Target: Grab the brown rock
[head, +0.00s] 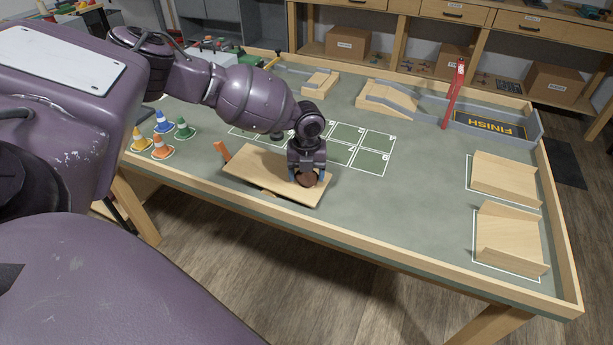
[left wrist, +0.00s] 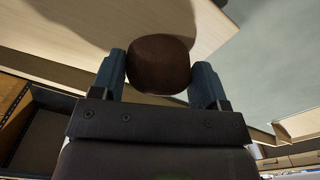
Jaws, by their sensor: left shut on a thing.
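The brown rock (left wrist: 158,64) sits between the two blue fingers of my left gripper (left wrist: 158,75) in the left wrist view, with a finger against each side. In the head view the rock (head: 307,179) shows as a small brown shape under my left gripper (head: 308,176), partly covered by it. The gripper is shut on the rock, over the right end of a tilted wooden board (head: 262,172). I cannot tell whether the rock touches the board. My right gripper is not in view.
Several small cones (head: 163,147) stand to the left on the walled table (head: 420,200). Numbered green squares (head: 370,160) lie behind the board. Two wooden stands (head: 508,180) are at the right, and a red post (head: 454,95) stands near the finish sign (head: 490,125). The table's middle right is clear.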

